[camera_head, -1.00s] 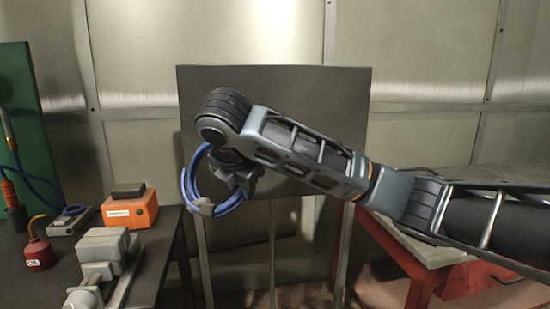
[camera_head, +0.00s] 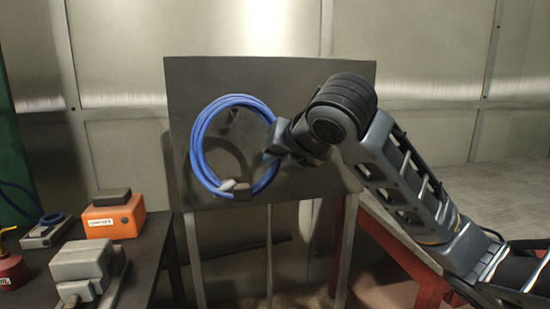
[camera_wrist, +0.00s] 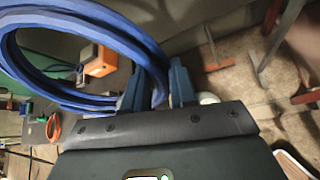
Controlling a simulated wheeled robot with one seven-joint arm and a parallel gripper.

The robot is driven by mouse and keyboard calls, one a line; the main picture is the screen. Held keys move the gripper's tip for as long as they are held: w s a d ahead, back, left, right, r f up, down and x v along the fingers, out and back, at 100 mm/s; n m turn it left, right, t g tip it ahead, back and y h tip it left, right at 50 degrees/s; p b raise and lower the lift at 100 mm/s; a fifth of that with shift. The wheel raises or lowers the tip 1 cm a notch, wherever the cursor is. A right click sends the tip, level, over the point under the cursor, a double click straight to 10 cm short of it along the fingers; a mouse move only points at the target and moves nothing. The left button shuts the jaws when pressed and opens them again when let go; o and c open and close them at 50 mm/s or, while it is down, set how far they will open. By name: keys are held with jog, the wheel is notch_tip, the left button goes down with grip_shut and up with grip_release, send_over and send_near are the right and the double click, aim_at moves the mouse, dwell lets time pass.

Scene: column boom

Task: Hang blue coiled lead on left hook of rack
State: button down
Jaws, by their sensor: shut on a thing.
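The blue coiled lead (camera_head: 198,142) is an upright ring in front of the rack's dark board (camera_head: 335,80), with pale and dark bits at its bottom. My gripper (camera_head: 274,150) is shut on the ring's right side. In the wrist view the coil (camera_wrist: 95,22) runs between my fingers (camera_wrist: 157,88). A small dark hook (camera_head: 233,116) shows through the ring's opening, below its top. I cannot tell whether the ring is around the hook or only in front of it. My gripper and wrist cover part of the board's right side, and no other hook shows clearly.
A dark bench (camera_head: 150,232) at the left carries an orange box (camera_head: 112,217), a grey vise-like block (camera_head: 82,262), a small grey device (camera_head: 45,232) and a red oil can (camera_head: 10,268). A red-legged table (camera_head: 400,245) stands at the right.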

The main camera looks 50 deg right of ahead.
jog(key=shift+w+d, duration=0.1)
jog(key=w+d+f, duration=0.2)
jog(key=w+d, duration=0.4)
jog(key=w, duration=0.3)
jog(key=shift+w+d, duration=0.25)
jog(key=shift+w, duration=0.05)
dwell(1.4)
jog(key=shift+f, duration=0.3)
jog(key=c, duration=0.8)
grip_release()
jog(key=shift+r, duration=0.1)
jog(key=shift+b+v, duration=0.7)
jog(key=shift+v, duration=3.2)
